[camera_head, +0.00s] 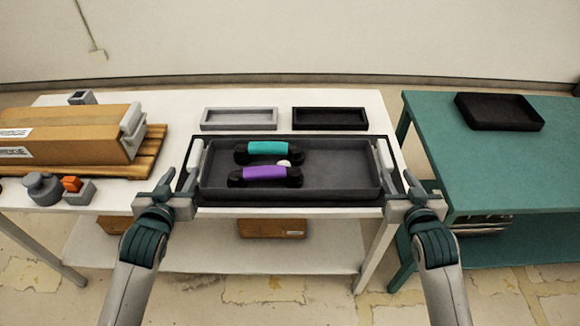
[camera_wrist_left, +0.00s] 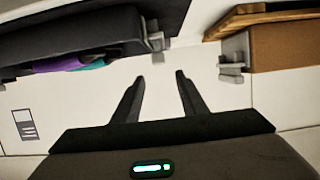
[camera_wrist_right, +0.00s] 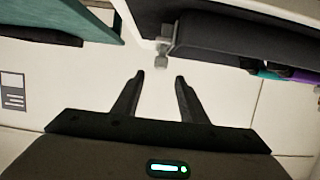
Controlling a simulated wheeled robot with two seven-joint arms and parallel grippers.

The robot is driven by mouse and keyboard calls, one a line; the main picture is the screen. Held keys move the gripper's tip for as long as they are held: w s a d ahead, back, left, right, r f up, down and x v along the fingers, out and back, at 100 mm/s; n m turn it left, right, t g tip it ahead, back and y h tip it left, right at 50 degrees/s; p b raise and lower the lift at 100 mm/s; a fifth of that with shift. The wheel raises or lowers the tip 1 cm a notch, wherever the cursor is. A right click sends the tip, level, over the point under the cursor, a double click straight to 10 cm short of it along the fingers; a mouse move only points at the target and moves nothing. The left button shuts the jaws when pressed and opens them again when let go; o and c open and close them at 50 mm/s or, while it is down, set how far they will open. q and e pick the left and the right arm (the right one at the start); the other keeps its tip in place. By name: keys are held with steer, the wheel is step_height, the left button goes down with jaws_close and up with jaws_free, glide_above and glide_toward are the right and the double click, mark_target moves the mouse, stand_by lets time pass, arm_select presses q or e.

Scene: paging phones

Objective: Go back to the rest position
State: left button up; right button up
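My left gripper (camera_head: 167,183) is at the left end of the large dark tray (camera_head: 340,190). In the left wrist view its fingers (camera_wrist_left: 160,82) are apart with nothing between them. My right gripper (camera_head: 412,185) is at the tray's right end. In the right wrist view its fingers (camera_wrist_right: 158,82) are apart and empty. The tray rests on the white table and holds a teal phone handset (camera_head: 268,148) and a purple phone handset (camera_head: 264,174). A small whitish round thing (camera_head: 284,163) shows between them.
A grey tray (camera_head: 239,125) and a black tray (camera_head: 329,125) stand behind. A brown box (camera_head: 70,135) lies on a wooden pallet (camera_head: 150,155) at left, with small grey and orange parts (camera_head: 72,184) in front. A green table (camera_head: 490,160) with a black tray (camera_head: 500,124) stands right.

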stand_by(0.4)
